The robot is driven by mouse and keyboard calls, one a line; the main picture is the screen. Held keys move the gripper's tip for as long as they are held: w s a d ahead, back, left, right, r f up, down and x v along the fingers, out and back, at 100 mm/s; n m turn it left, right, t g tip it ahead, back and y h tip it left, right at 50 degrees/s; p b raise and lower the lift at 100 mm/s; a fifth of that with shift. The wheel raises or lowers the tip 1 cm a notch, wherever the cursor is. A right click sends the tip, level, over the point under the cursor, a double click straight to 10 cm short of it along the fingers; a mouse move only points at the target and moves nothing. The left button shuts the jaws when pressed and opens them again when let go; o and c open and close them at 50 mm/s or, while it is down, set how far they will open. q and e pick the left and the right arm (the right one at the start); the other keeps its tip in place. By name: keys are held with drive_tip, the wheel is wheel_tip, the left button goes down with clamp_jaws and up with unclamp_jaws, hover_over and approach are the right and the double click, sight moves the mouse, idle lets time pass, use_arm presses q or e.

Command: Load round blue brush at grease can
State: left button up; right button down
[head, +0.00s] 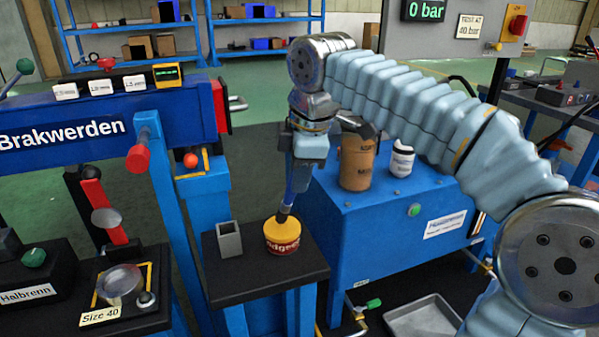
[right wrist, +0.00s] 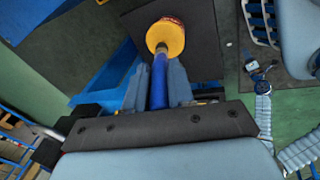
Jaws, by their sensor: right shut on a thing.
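The grease can (head: 282,240), red and yellow with a yellow top, stands on a small black shelf (head: 250,283). My right gripper (head: 293,188) is above it, pointing down, and is shut on the round blue brush (head: 285,209). The brush is nearly upright, its lower end at the can's yellow top; I cannot tell how far it is in. In the right wrist view the brush's blue handle (right wrist: 159,82) lies between the two fingers, and its far end meets the yellow top of the can (right wrist: 165,37). My left gripper is not in view.
A grey square open holder (head: 229,240) stands on the shelf left of the can. A blue cabinet (head: 385,225) right of the shelf bears a brown container (head: 356,165) and a white container (head: 401,160). A blue stand labelled Brakwerden (head: 100,128) is at left.

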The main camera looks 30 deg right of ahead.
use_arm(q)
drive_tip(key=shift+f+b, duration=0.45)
use_arm(e)
drive_tip(key=shift+f, duration=0.55)
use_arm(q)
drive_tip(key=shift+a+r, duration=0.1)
use_arm(e)
drive_tip(key=shift+f, duration=0.15)
idle(0.9)
drive_tip(key=shift+r+p, duration=0.75)
drive_tip(key=shift+p, duration=0.15)
wheel_tip(320, 180, up, 6)
drive_tip(key=p, duration=0.5)
drive_tip(key=shift+f+p, duration=0.1)
drive_tip(key=shift+p, duration=0.2)
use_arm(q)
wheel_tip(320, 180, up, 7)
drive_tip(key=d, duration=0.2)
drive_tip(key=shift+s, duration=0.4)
use_arm(e)
drive_tip(key=shift+f, duration=0.1)
